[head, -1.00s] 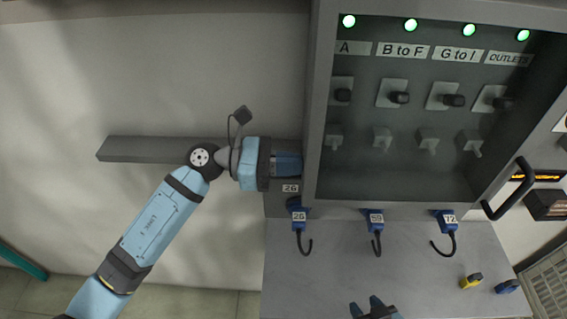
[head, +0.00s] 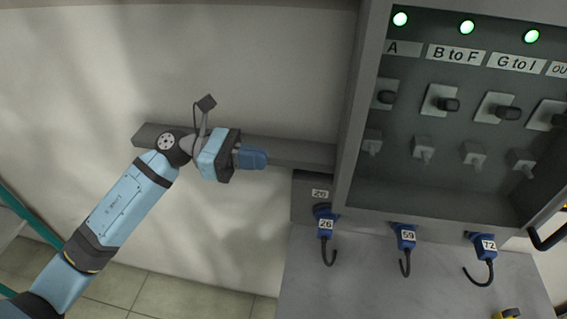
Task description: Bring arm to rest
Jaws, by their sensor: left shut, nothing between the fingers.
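My left arm comes in from the lower left of the head view. Its left gripper (head: 262,159) is shut and empty, pointing right. It is in front of the grey rail on the wall, clear of the cabinet's left side. My right gripper is not in this view.
A grey cabinet (head: 345,150) with switches and three lit green lamps (head: 467,27) fills the right. Blue hooked pieces numbered 26 (head: 326,224), 59 (head: 404,235) and 72 (head: 487,245) hang below it. A grey rail (head: 300,153) runs along the wall. The wall left is bare.

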